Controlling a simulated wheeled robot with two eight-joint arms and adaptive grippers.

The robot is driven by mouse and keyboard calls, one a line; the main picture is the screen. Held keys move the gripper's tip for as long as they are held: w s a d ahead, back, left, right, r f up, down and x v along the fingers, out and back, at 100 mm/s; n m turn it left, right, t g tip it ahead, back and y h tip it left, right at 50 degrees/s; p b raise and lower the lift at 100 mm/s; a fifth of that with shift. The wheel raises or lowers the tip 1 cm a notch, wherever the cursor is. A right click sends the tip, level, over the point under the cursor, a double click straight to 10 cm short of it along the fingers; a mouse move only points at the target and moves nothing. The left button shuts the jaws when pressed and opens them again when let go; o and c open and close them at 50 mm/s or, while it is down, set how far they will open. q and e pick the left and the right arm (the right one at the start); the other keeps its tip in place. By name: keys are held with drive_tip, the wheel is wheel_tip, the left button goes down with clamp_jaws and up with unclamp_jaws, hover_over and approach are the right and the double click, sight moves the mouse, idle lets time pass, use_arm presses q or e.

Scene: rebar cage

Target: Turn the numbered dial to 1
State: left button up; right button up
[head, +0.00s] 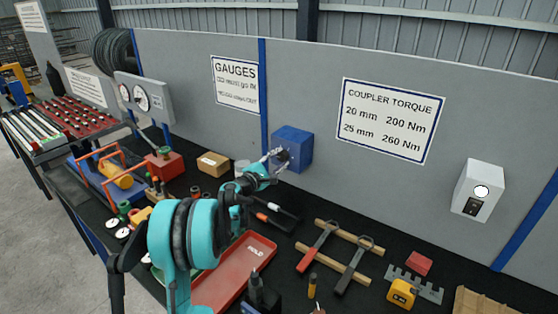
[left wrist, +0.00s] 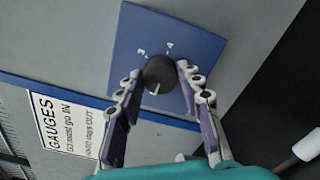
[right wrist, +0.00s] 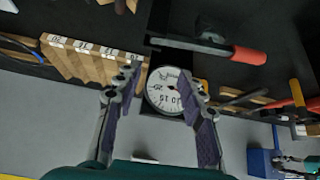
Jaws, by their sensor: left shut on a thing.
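The dial is a round black knob on a blue box (head: 294,147) fixed to the grey wall panel. In the left wrist view the knob (left wrist: 158,71) sits on the box's blue face (left wrist: 205,30), with the digits 3 and 4 legible above it. A pale mark shows at the knob's lower edge; other digits are hidden or unreadable. My left gripper (head: 273,157) is at the box, its fingers (left wrist: 158,78) shut on the knob from both sides. My right gripper (right wrist: 162,82) is open and empty above the bench.
A round white gauge (right wrist: 171,91) lies beyond my right fingers, near wooden blocks (right wrist: 85,62). A red tray (head: 236,275), hammers (head: 318,247) and a yellow tape measure (head: 402,292) lie on the black bench. A white box (head: 478,188) is on the wall at right.

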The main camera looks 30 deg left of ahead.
use_arm(q)
drive_tip(key=o, duration=1.2)
drive_tip(key=shift+c, duration=0.2)
drive_tip(key=s+a, duration=0.1)
drive_tip(key=s, duration=1.1)
